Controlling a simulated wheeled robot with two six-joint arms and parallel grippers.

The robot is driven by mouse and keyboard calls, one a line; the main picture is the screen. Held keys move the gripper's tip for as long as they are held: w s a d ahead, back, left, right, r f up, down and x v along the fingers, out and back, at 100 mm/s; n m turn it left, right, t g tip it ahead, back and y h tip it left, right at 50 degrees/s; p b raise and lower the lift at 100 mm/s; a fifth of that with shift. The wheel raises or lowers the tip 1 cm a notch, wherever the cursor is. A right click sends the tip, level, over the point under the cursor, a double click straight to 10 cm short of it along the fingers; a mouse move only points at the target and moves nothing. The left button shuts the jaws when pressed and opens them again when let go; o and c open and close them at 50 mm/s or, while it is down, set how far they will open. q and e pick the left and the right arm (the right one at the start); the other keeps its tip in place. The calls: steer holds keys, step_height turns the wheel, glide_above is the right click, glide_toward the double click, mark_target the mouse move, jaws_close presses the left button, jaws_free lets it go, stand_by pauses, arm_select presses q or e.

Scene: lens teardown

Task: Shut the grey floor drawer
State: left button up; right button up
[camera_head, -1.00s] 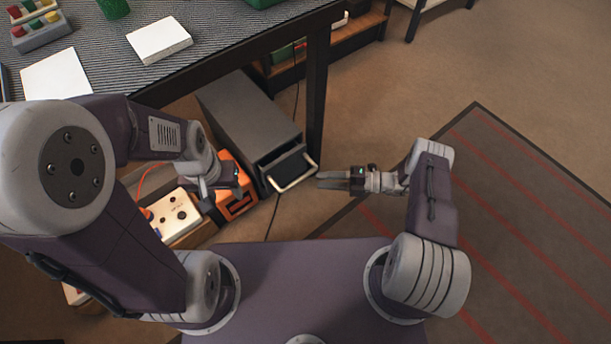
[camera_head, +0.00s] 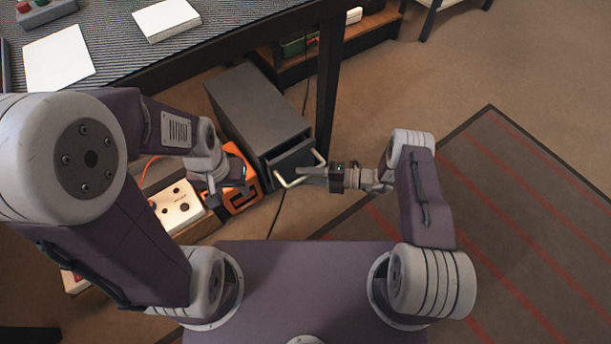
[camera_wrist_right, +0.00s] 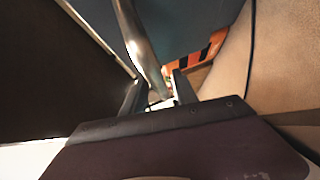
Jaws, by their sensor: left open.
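The grey floor drawer unit (camera_head: 262,112) stands on the floor under the table. Its pale bar handle (camera_head: 318,156) sticks out at the front, facing my base. My right gripper (camera_head: 308,176) is at the handle's near end, coming from the right. In the right wrist view the metal handle bar (camera_wrist_right: 138,38) runs down to between the two fingers (camera_wrist_right: 160,93), which stand apart. My left gripper (camera_head: 228,190) is open and empty, above the orange case left of the drawer.
The orange case (camera_head: 243,198) and a white socketed box (camera_head: 178,207) stand left of the drawer. A black table leg (camera_head: 327,95) rises just right of the unit. A cable lies on the floor in front. Open floor and a striped mat (camera_head: 510,220) lie to the right.

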jaws_close()
stand_by(1.2)
